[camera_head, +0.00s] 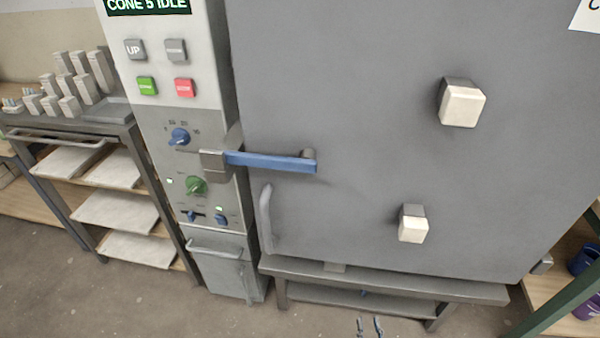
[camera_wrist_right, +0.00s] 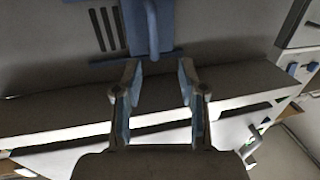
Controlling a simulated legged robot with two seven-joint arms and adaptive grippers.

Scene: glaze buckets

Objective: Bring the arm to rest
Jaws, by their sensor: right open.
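My right gripper (camera_head: 369,327) shows only as two small fingertips at the bottom edge of the head view, in front of the kiln stand. In the right wrist view my right gripper (camera_wrist_right: 158,85) is open, its two fingers apart with nothing between them. Beyond the fingers there are a grey surface with dark slots and a blue part (camera_wrist_right: 150,25) with a rounded bar. My left gripper is in neither view.
A large grey kiln door (camera_head: 350,120) with a blue latch handle (camera_head: 270,161) fills the middle. A control panel (camera_head: 165,110) reads "CONE 5 IDLE". A low kiln stand (camera_head: 400,288) runs below. A rack with pale shelves (camera_head: 120,210) stands left. Purple and blue buckets (camera_head: 588,305) sit at right.

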